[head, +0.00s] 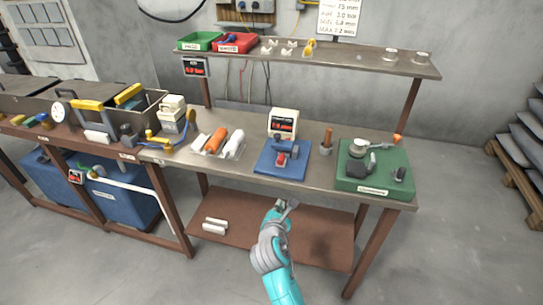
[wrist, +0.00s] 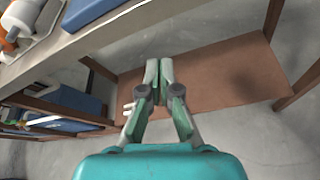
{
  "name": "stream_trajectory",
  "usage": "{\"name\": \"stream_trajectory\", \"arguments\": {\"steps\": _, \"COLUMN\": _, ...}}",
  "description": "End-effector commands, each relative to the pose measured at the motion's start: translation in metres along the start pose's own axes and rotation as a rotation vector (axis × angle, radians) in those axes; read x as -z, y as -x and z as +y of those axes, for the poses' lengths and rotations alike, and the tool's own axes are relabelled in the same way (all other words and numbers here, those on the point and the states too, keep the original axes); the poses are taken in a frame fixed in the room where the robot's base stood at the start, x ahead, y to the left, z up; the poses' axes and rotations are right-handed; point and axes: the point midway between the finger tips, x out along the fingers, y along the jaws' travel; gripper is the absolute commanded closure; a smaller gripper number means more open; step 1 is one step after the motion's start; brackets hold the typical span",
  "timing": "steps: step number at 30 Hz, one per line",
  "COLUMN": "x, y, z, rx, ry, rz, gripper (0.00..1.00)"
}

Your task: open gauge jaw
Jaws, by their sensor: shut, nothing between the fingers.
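The gauge sits on the bench on a blue base plate (head: 270,168), with a small grey and red jaw (head: 283,158) on it. A white display box (head: 284,123) with red digits stands behind the jaw. Whether the jaw is open or shut is too small to tell. My gripper (head: 287,204) is in front of the bench edge, below and apart from the gauge. In the wrist view my gripper (wrist: 158,68) has its fingers together and empty, over the lower shelf. A blue plate edge (wrist: 88,12) shows at the top left there.
The bench front edge (head: 240,177) lies between my gripper and the gauge. A green base (head: 372,178) with a round weight stands to the right, and a tray with orange and white rolls (head: 217,141) to the left. The lower shelf (head: 320,240) is mostly clear.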

Motion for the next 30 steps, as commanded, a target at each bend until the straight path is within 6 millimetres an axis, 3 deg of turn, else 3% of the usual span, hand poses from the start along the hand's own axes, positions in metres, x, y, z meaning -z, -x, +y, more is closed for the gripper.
{"name": "stream_trajectory", "arguments": {"steps": 1, "x": -0.012, "y": -0.005, "z": 0.017, "rx": 0.006, "ry": 0.044, "rz": -0.011, "gripper": 1.0}}
{"name": "stream_trajectory", "arguments": {"steps": 6, "x": -0.047, "y": -0.017, "z": 0.058, "rx": 0.046, "ry": 0.202, "rz": -0.037, "gripper": 1.0}}
{"name": "stream_trajectory", "arguments": {"steps": 12, "x": -0.076, "y": -0.022, "z": 0.091, "rx": 0.085, "ry": 0.331, "rz": -0.051, "gripper": 1.0}}
{"name": "stream_trajectory", "arguments": {"steps": 18, "x": -0.087, "y": -0.022, "z": 0.103, "rx": 0.103, "ry": 0.384, "rz": -0.056, "gripper": 1.0}}
{"name": "stream_trajectory", "arguments": {"steps": 30, "x": -0.088, "y": -0.024, "z": 0.104, "rx": 0.104, "ry": 0.387, "rz": -0.056, "gripper": 1.0}}
